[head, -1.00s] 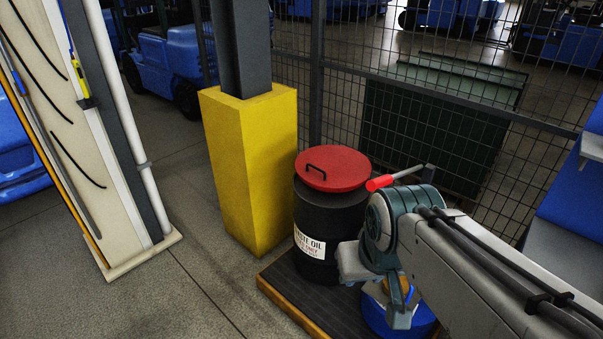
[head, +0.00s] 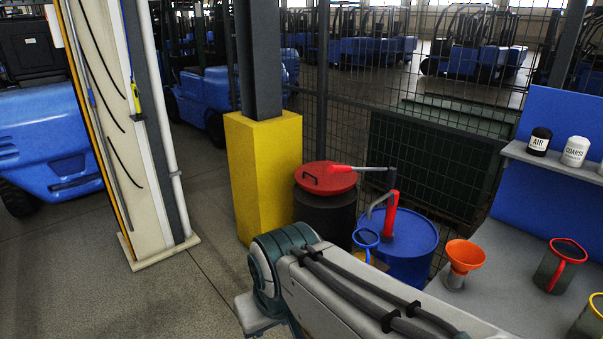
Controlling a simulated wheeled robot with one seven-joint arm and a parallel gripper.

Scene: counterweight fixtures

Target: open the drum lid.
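The red drum lid (head: 326,180) lies on top of a black drum (head: 325,215), right of the picture's middle in the head view. It looks closed and level, with a small black handle at its left side. The red grip of a pump lever (head: 345,168) overlaps the lid's far edge in the picture; I cannot tell whether they touch. My arm crosses the lower middle and hides the drum's lower part. The wrist end shows at the bottom edge, in front and to the left of the drum. My gripper's fingers are not visible.
A yellow column base (head: 262,180) stands left of the drum, a mesh fence behind. A blue drum (head: 412,245) with a red pump (head: 391,215) stands right of it. A grey bench (head: 505,285) at right holds an orange funnel (head: 465,256) and jugs.

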